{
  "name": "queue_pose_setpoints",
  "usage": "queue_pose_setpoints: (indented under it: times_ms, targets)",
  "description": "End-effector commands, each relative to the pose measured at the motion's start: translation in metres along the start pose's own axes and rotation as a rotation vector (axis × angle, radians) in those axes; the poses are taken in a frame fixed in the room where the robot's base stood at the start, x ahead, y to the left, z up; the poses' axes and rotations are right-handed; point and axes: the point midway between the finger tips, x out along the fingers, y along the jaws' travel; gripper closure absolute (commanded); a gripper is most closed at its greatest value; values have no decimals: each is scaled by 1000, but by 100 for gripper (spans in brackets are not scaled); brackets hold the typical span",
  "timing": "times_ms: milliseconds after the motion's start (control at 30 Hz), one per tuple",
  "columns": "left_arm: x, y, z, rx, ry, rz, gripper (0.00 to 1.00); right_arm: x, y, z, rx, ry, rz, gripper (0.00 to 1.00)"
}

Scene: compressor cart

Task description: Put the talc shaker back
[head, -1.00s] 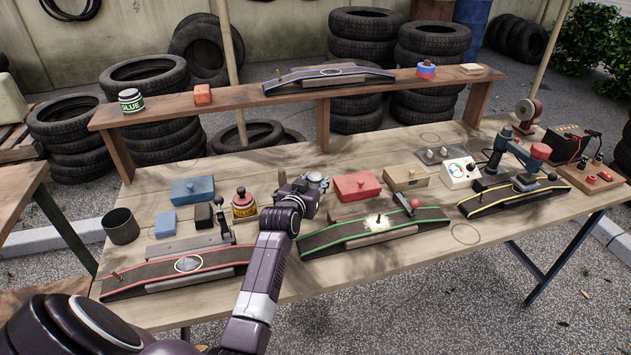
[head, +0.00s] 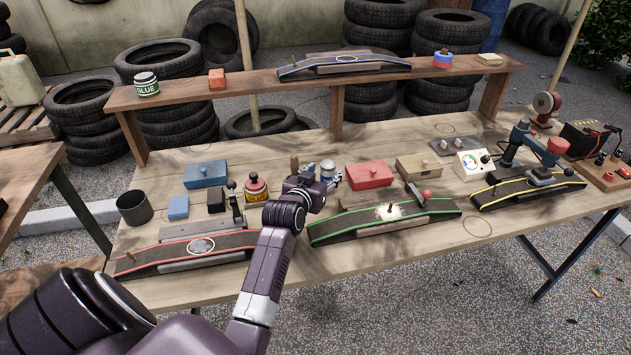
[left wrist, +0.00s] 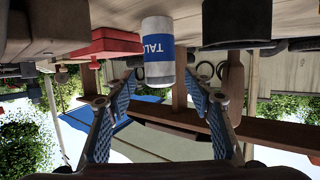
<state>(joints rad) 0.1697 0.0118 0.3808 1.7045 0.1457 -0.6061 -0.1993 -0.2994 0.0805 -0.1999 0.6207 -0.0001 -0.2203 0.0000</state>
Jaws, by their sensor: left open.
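The talc shaker (head: 328,170), a small white can with a blue band, stands on the workbench just beyond my left gripper (head: 329,182). In the left wrist view, which is upside down, the talc shaker (left wrist: 158,50) shows its blue label with "TAL" readable. My left gripper (left wrist: 150,100) is open, with one finger on each side of the shaker's line. The shaker appears between or just past the fingertips; I cannot tell whether they touch it. In the head view the gripper hides the shaker's lower part. My right gripper is not in view.
A red box (head: 369,176) stands close right of the shaker; a yellow-and-red glue bottle (head: 255,187) stands left. The green-edged ramp (head: 385,219) lies in front. A raised shelf (head: 250,86) spans behind.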

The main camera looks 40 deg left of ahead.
Motion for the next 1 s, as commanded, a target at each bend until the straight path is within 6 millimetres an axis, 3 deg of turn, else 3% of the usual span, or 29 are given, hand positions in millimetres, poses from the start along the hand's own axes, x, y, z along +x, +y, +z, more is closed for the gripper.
queue_pose_setpoints:
  times_ms: [200, 433, 1000]
  targets:
    - [-42, 0, 1, 1, -1, 0, 52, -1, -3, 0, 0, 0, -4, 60]
    - [-71, 0, 0, 1, -1, 0, 52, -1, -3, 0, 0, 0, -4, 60]
    - [-79, 0, 0, 0, 0, 0, 52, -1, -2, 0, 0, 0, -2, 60]
